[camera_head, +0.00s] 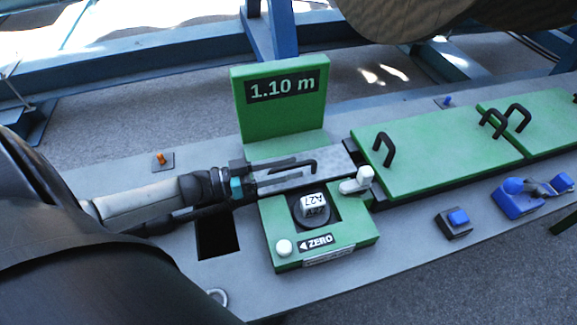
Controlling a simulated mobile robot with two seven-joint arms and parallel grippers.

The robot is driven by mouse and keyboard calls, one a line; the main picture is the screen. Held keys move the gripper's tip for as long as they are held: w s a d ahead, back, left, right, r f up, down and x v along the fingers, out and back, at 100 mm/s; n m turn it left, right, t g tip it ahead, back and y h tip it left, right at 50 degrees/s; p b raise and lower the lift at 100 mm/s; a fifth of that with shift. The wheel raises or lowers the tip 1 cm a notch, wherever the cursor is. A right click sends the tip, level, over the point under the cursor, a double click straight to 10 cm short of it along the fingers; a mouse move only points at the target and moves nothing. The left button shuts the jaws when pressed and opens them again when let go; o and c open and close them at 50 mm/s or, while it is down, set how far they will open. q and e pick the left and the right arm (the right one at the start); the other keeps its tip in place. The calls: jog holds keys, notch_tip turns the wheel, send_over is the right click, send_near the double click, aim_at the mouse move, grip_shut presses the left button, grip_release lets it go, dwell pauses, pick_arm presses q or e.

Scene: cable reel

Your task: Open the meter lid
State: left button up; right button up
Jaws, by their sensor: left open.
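The meter shows as a green block (365,236) with a dark dial, a white cube marked A27 and a ZERO label. Behind it lies a flat grey metal lid (338,160) with a black bar handle (309,163). The lid looks shut and lies flat. My left gripper (292,172) reaches in from the left over the lid, its fingers open and close to the handle. I cannot tell whether they touch it. My right gripper is out of view.
A green upright sign (282,121) reading 1.10 m stands behind the lid. Green covers (440,145) with black handles lie to the right. A white knob (358,182) stands at the meter's right corner. Blue switches (457,218) sit farther right. A dark opening (217,238) lies left of the meter.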

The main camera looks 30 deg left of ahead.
pick_arm(q)
jog(key=shift+w+d, duration=0.2)
jog(key=shift+w, duration=0.05)
grip_shut()
dwell(1.4)
